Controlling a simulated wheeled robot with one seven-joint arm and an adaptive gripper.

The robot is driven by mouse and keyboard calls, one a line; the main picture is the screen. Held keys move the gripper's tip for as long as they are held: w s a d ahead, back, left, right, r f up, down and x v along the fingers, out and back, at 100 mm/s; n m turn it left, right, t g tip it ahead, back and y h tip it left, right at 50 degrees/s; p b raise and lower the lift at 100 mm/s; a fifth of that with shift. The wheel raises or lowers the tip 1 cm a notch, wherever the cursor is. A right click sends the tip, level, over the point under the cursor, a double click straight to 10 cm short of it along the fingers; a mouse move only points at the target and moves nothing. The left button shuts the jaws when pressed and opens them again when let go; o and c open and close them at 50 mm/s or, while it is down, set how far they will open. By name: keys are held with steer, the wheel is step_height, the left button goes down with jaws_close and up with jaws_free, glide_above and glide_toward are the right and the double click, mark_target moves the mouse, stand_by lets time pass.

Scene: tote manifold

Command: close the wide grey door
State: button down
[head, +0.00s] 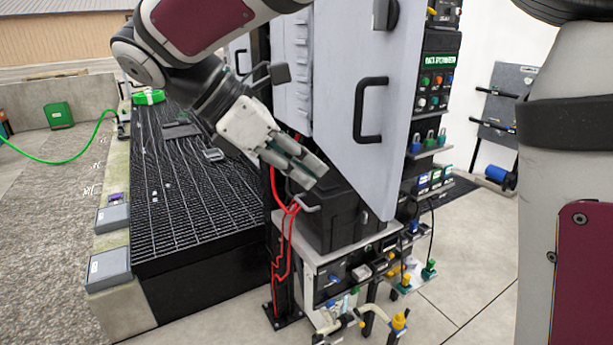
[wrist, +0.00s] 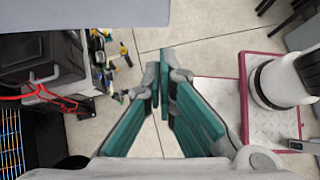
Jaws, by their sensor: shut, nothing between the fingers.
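The wide grey door (head: 345,160) is a tall flat panel with a black bar handle (head: 370,110) in the head view. It stands swung out from the equipment rack, its slanted lower edge over the rack's lower units. My gripper (head: 312,170) is shut and empty, left of the door's lower part and below the handle's height. I cannot tell whether the fingers touch the door. In the wrist view the teal finger pads (wrist: 165,95) have nothing held between them. A pale grey panel along the top of that view (wrist: 90,14) is probably the door.
Black lower units (head: 330,215) and red cables (head: 283,245) sit below my gripper. A black grating platform (head: 190,190) is to the left. Several small tools and connectors (head: 390,265) stick out low at the rack's front. Tiled floor (head: 470,270) is open at the right.

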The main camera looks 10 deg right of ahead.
steer(key=p, duration=0.1)
glide_toward(379, 205)
step_height(379, 205, down, 3)
steer(key=a, duration=0.1)
steer(key=shift+d+f+p, duration=0.2)
steer(key=shift+d+p, duration=0.3)
steer(key=shift+d, duration=1.65)
